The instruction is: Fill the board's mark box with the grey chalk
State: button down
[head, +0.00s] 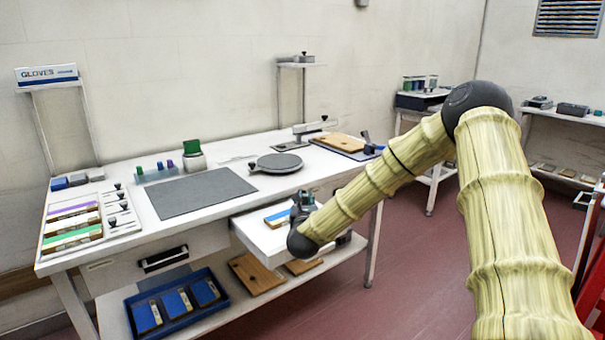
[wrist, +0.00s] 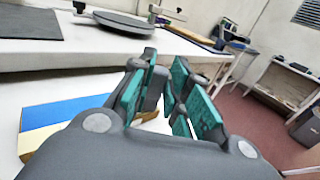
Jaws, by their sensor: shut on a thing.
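My gripper (head: 303,200) is over the pulled-out white drawer (head: 262,236), and its teal-padded fingers show in the wrist view (wrist: 166,88). It is shut on a small grey piece (wrist: 156,88), apparently the grey chalk, mostly hidden by the fingers. A board with a blue band (head: 278,217) lies beside the gripper, on the drawer. In the wrist view its blue and pale-yellow bands (wrist: 65,112) are at left, apart from the fingers. I cannot make out a mark box on it.
The white bench carries a grey mat (head: 200,192), a round dark plate (head: 279,163) and a wooden board (head: 340,143). A rack of coloured-band boards (head: 73,226) is at left. A blue tray (head: 178,303) sits on the lower shelf.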

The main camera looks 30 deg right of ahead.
jog(key=shift+a+r, duration=0.1)
jog(key=shift+a, duration=0.3)
jog(key=shift+d+p, duration=0.45)
jog(key=shift+p, duration=0.25)
jog(key=shift+a+f+b, duration=0.15)
jog(key=shift+f+b, duration=0.25)
jog(key=shift+b, duration=0.05)
jog(key=shift+a+r+b, duration=0.15)
jog(key=shift+a+b, duration=0.2)
jog(key=shift+b, duration=0.15)
jog(key=shift+d+b, duration=0.4)
jog(key=shift+d, duration=0.2)
jog(key=shift+a+r, duration=0.35)
jog(key=shift+r, duration=0.25)
jog(key=shift+a+r, duration=0.35)
jog(key=shift+r, duration=0.25)
notch_tip(320, 180, up, 6)
jog(key=shift+p, duration=0.4)
